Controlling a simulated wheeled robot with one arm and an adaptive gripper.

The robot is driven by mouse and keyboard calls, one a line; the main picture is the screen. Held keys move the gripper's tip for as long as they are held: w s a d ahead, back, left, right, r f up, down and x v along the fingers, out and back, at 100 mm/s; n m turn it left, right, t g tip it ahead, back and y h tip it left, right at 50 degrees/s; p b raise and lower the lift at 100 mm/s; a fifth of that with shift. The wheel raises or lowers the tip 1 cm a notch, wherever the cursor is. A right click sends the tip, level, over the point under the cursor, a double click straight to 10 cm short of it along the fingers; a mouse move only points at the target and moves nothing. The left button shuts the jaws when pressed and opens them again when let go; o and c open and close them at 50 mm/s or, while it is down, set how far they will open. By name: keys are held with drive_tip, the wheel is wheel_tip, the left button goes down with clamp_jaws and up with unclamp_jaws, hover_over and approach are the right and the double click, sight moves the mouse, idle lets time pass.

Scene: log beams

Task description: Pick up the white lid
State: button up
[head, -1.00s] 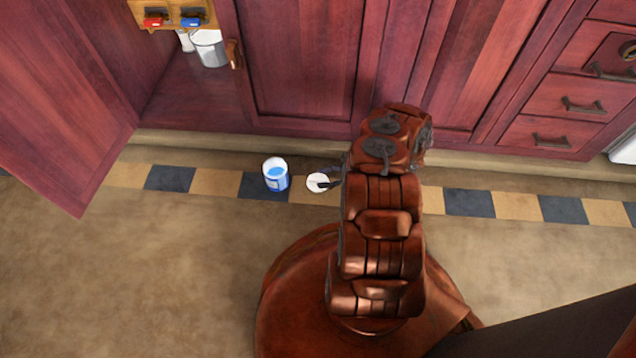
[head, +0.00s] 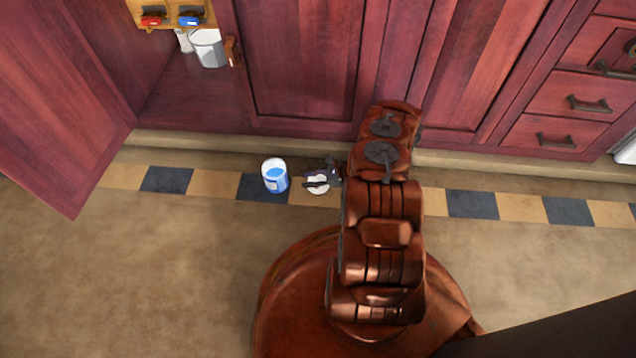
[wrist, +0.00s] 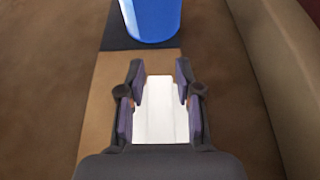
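The white lid (head: 318,188) lies on the floor by the tiled strip, to the right of a blue and white can, in the head view. My gripper (head: 318,180) is over it and covers part of it. In the wrist view the lid (wrist: 160,108) shows as a pale shape between the two fingers of my gripper (wrist: 159,88). The fingers are apart, one on each side of it. Whether they touch it, and how high they are above the floor, I cannot tell.
The blue can (head: 275,177) stands close to the left of the lid; it also shows ahead of my fingers in the wrist view (wrist: 152,18). A cabinet door (head: 60,110) stands open at the left. A white bucket (head: 208,50) is inside the cabinet.

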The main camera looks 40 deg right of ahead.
clamp_jaws()
drive_tip(key=shift+r+p, duration=0.35)
drive_tip(key=shift+r, duration=0.1)
drive_tip(key=r+p, duration=0.2)
drive_tip(key=r, duration=0.1)
drive_tip(key=shift+s+a+r, duration=0.15)
drive_tip(key=shift+s+a, duration=0.05)
drive_tip(key=shift+a, duration=0.2)
drive_tip(key=s+a+p, duration=0.1)
drive_tip(key=s+a, duration=0.1)
drive_tip(key=a, duration=0.2)
drive_tip(key=s+a+p, duration=0.1)
drive_tip(key=s+a, duration=0.2)
drive_tip(key=a, duration=0.1)
drive_tip(key=s+a+p, duration=0.2)
drive_tip(key=s+a, duration=0.1)
drive_tip(key=a, duration=0.1)
drive_tip(key=shift+a+r, duration=0.4)
